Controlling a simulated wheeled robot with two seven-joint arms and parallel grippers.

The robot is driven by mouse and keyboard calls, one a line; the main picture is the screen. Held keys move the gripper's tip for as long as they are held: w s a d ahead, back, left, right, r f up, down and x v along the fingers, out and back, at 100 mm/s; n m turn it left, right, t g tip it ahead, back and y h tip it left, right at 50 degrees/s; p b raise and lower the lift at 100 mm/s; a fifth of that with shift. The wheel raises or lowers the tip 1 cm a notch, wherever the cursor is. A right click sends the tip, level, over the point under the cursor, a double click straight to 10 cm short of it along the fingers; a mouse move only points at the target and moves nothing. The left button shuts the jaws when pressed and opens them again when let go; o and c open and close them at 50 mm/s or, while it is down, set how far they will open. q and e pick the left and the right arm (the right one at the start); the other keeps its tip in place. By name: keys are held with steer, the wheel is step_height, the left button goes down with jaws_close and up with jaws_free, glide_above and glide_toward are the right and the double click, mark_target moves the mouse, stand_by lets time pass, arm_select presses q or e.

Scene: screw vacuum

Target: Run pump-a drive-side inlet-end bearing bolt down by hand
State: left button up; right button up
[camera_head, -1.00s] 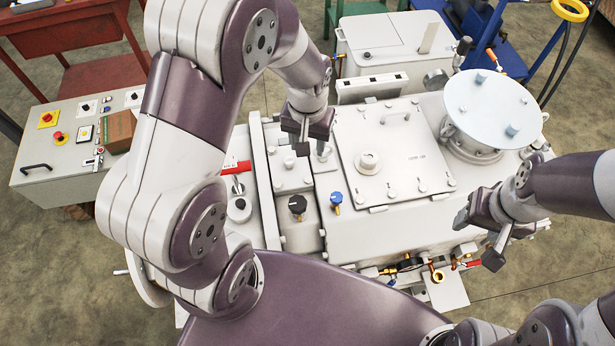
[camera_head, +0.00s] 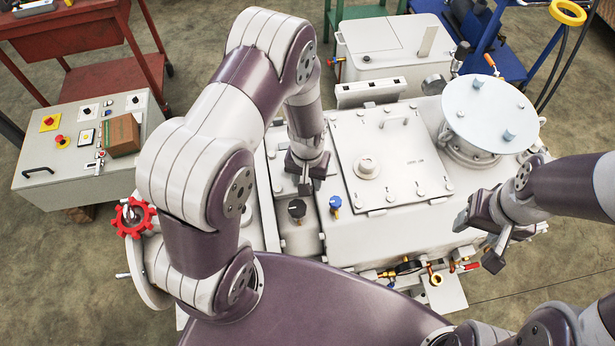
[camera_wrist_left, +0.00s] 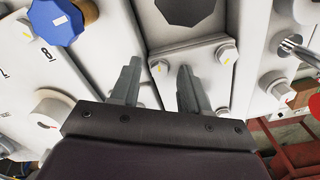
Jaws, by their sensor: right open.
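The pump housing (camera_head: 400,230) is a pale grey block with several bolt heads on it. My left gripper (camera_head: 305,188) points down over the narrow part of the housing, left of the square lid. In the left wrist view its two fingers (camera_wrist_left: 158,68) stand apart, with a plate bolt (camera_wrist_left: 158,65) showing between the tips. Whether they touch that bolt cannot be told. Another plate bolt (camera_wrist_left: 226,53) is to the right of the fingers. Which bolt is the drive-side inlet-end bearing bolt cannot be told. My right gripper (camera_head: 478,241) is open and empty at the housing's right side.
A black knob (camera_head: 297,209) and a blue knob (camera_head: 335,203) stand close in front of my left gripper. A red handwheel (camera_head: 134,217) is at the left. A control box (camera_head: 75,165) stands further left. A round flange cover (camera_head: 490,112) is at the back right.

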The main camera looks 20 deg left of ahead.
arm_select(q)
jaws_close()
steer(key=m, duration=0.6)
steer(key=shift+w+m, duration=0.1)
steer(key=shift+m, duration=0.2)
steer(key=m, duration=0.3)
steer(key=shift+m+p, duration=0.3)
steer(key=shift+p, duration=0.05)
steer(key=shift+w+r+m, duration=0.1)
steer(key=shift+m, duration=1.7)
